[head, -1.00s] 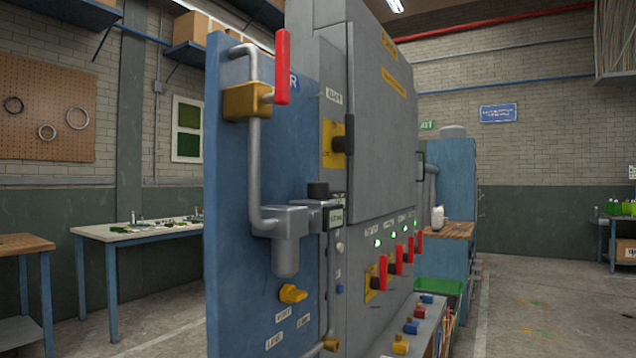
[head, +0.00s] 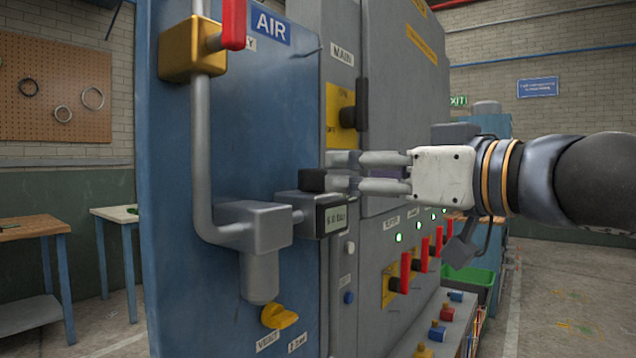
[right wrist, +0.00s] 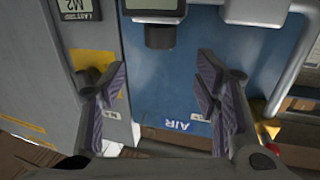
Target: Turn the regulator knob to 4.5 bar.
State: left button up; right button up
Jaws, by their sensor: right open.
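The regulator (head: 262,228) is a grey body on the blue air panel, with a pipe joined to it. Its black knob (head: 312,180) sits on top of the block that carries a small display (head: 335,219); the reading is too small to read surely. My right gripper (head: 343,171) comes in from the right, its fingertips close to the knob. In the right wrist view my right gripper (right wrist: 158,70) is open and empty, and the dark knob (right wrist: 160,37) lies ahead, about midway between the fingers. Whether a finger touches it cannot be told. My left gripper is out of view.
A red-handled yellow valve (head: 192,48) and its pipe stand above left of the regulator. A yellow vent knob (head: 278,316) is below. The grey cabinet (head: 400,120) with a main switch (head: 347,116) and several red levers is close behind my right gripper.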

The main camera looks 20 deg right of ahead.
aim_at(323, 172)
jog(key=x, duration=1)
jog(key=shift+w+a+f, duration=0.1)
jog(key=shift+w+f, duration=0.05)
jog(key=shift+c, duration=0.5)
jog(key=c, duration=1.1)
